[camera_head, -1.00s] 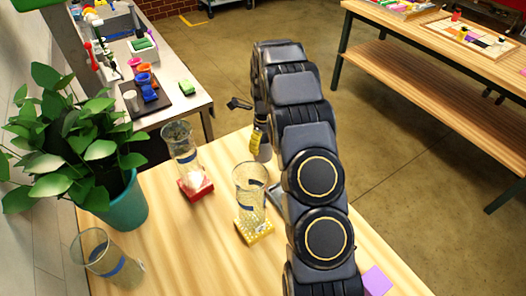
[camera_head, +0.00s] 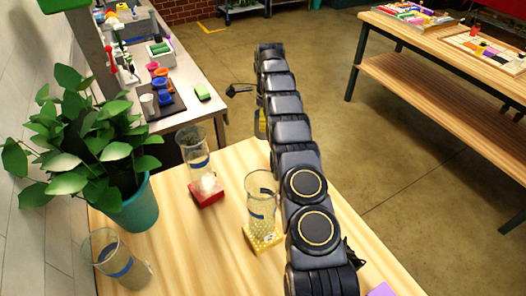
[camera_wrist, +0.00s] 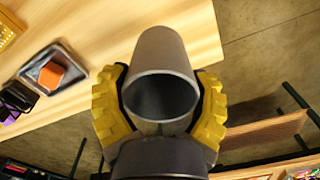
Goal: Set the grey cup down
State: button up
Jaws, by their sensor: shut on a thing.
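The grey cup (camera_wrist: 165,55) fills the middle of the wrist view, with its open mouth towards the camera. My gripper (camera_wrist: 160,100) has its yellow ribbed fingers closed on the cup from both sides. The wooden table (camera_wrist: 130,18) shows behind the cup, which lies across its edge in the wrist view; I cannot tell the height or whether it touches. In the head view my gripper (camera_head: 261,124) is mostly behind my arm, beyond the table's far edge, and the cup is hidden.
Glass vases stand on a red coaster (camera_head: 207,194) and a yellow dotted coaster (camera_head: 263,238); another glass vase (camera_head: 118,260) and a potted plant (camera_head: 130,205) are left. A small tray with an orange block (camera_wrist: 50,75) lies on the table. Bare wood shows between them.

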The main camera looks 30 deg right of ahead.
jog(key=shift+w+f+n, duration=0.3)
jog(key=shift+w+n, duration=0.25)
jog(key=shift+n, duration=0.55)
jog(key=shift+f, duration=4)
jog(key=shift+d+f, duration=0.1)
jog(key=o, duration=1.2)
